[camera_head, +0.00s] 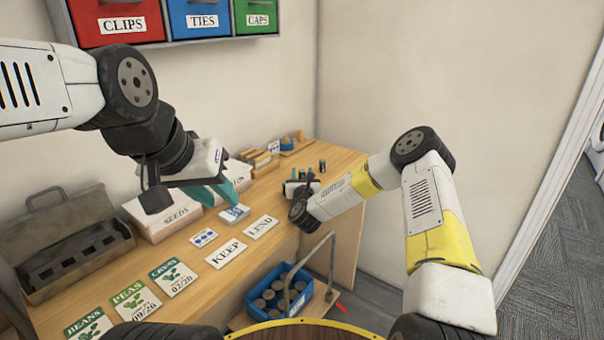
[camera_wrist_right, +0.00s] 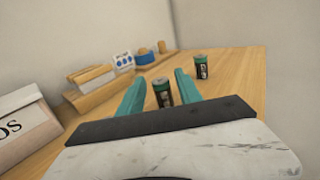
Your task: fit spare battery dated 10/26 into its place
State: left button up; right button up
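In the right wrist view, a dark battery with a green top (camera_wrist_right: 162,93) stands upright between the teal fingers of my right gripper (camera_wrist_right: 157,92); the fingers look apart from it. A similar battery (camera_wrist_right: 201,67) stands further back to the right. No date can be read on either. In the head view, small dark batteries (camera_head: 322,165) stand at the far right end of the table, beside my right gripper (camera_head: 302,182). My left gripper (camera_head: 218,194), teal fingers apart, hangs over the middle of the table near a blue-and-white pack (camera_head: 234,214).
An open grey case (camera_head: 62,245) with a row of dark recesses stands at the left. The SEEDS box (camera_head: 165,215) is beside it. KEEP (camera_head: 227,253) and LEND (camera_head: 261,228) cards and seed packets (camera_head: 136,301) lie along the front. A blue crate (camera_head: 262,312) of round items sits below.

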grip_shut()
jog(key=shift+r, duration=0.15)
